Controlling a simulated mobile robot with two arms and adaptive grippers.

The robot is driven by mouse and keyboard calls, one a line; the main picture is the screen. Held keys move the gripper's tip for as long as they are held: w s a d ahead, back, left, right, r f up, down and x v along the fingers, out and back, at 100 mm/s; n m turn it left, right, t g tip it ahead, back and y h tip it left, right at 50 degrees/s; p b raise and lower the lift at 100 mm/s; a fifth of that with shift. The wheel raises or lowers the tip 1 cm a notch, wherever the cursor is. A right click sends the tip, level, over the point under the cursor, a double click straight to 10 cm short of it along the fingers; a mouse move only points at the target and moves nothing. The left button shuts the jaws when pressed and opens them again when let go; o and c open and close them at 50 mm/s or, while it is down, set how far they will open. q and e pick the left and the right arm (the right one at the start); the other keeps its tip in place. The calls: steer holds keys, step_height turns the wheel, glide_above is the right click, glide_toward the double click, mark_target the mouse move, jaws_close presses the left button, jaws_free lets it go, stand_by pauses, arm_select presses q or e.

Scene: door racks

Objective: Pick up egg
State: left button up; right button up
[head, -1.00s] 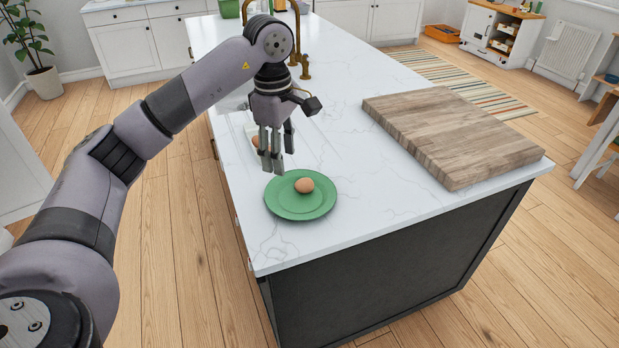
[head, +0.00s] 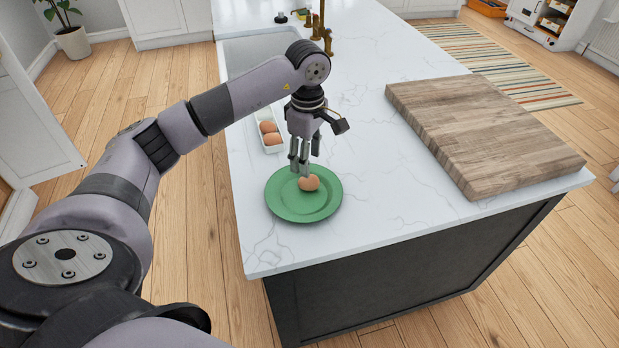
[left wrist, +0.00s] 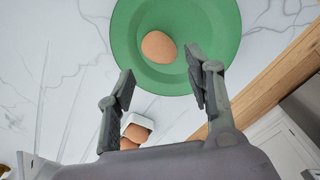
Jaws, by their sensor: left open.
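A brown egg (head: 309,183) lies on a green plate (head: 290,207) near the front end of the white island. My left gripper (head: 303,172) is just above the plate, its fingertips close to the egg in the head view. In the left wrist view the egg (left wrist: 159,47) lies on the plate (left wrist: 205,20) beyond and between the two spread fingertips of my left gripper (left wrist: 160,82). The gripper is open and empty. More brown eggs (head: 270,133) sit in a white tray (head: 276,148) behind the plate; they also show in the left wrist view (left wrist: 133,132). My right gripper is out of view.
A thick wooden board (head: 490,135) lies on the right of the island top (head: 365,130). A sink (head: 250,55) and a brass tap (head: 321,30) are at the back. The worktop between plate and board is clear.

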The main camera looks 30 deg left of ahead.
mark_target(309, 179)
arm_select(q)
step_height(309, 179, down, 2)
steer(key=shift+f, duration=0.25)
steer(key=shift+f+p, duration=0.25)
steer(key=shift+p, duration=0.3)
step_height(309, 179, down, 4)
steer(key=shift+w+d+r+p, duration=0.1)
steer(key=shift+d+r+p, duration=0.05)
steer(key=shift+p, duration=0.8)
steer(key=shift+f, duration=0.5)
steer(key=c, duration=0.5)
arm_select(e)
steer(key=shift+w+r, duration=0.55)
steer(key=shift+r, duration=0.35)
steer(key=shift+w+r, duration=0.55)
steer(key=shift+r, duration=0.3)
arm_select(q)
steer(key=shift+o, duration=0.2)
steer(key=shift+r, duration=0.1)
